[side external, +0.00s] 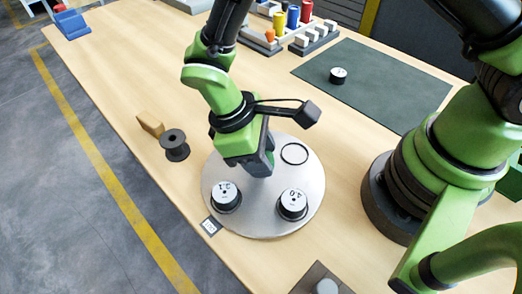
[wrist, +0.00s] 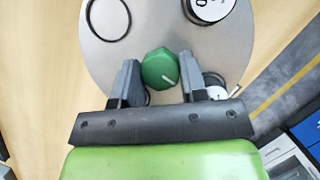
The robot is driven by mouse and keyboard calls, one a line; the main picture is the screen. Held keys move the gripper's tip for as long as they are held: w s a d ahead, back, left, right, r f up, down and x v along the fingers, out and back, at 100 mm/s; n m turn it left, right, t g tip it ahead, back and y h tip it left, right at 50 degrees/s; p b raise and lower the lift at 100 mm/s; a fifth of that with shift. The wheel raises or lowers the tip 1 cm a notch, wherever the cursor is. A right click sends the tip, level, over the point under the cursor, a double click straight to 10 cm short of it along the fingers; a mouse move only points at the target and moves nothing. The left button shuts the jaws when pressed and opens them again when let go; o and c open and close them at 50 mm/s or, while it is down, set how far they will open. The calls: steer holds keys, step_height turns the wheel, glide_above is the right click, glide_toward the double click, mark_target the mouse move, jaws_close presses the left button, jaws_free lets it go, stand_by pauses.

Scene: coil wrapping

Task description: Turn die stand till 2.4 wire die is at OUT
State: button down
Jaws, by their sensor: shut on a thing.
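The die stand (side external: 262,222) is a round silver plate on the table; its rim also shows in the wrist view (wrist: 130,55). It bears a white-topped die with a marking like 4.0 (side external: 292,204) at the front right and another (side external: 226,195) at the front left, its marking hard to read. An empty black ring (side external: 294,153) is at the back right. A small label plate (side external: 210,226) lies beside the front-left rim, too small to read. My gripper (wrist: 158,75) is shut on the green knob (wrist: 160,68) at the stand's middle. No 2.4 marking is readable.
A black spool (side external: 174,145) and a tan block (side external: 151,123) lie left of the stand. A lone die (side external: 338,75) sits on the dark green mat (side external: 385,85). Coloured cylinders (side external: 293,17) and racks stand at the back. A dark block (side external: 320,281) is at the front edge.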

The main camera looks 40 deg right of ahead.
steer(key=shift+n+t+h, duration=0.3)
steer(key=shift+n+t, duration=0.1)
steer(key=shift+n, duration=0.8)
steer(key=shift+n+t+h, duration=0.3)
steer(key=shift+n+t, duration=0.1)
steer(key=shift+n, duration=0.8)
steer(key=shift+s+a+n+t, duration=0.1)
steer(key=shift+n+t, duration=0.3)
steer(key=shift+n, duration=0.8)
steer(key=shift+s+n+t, duration=0.1)
steer(key=shift+n+t, duration=0.3)
steer(key=shift+n, duration=0.8)
steer(key=shift+n+t, duration=1)
steer(key=shift+n, duration=1.4)
steer(key=shift+n+t+y, duration=0.3)
steer(key=shift+n+t, duration=0.3)
steer(key=shift+n, duration=1.7)
steer(key=c, duration=0.7)
jaws_free()
steer(key=shift+r, duration=0.1)
steer(key=v, duration=0.9)
steer(key=shift+s+r, duration=0.3)
steer(key=shift+r, duration=0.05)
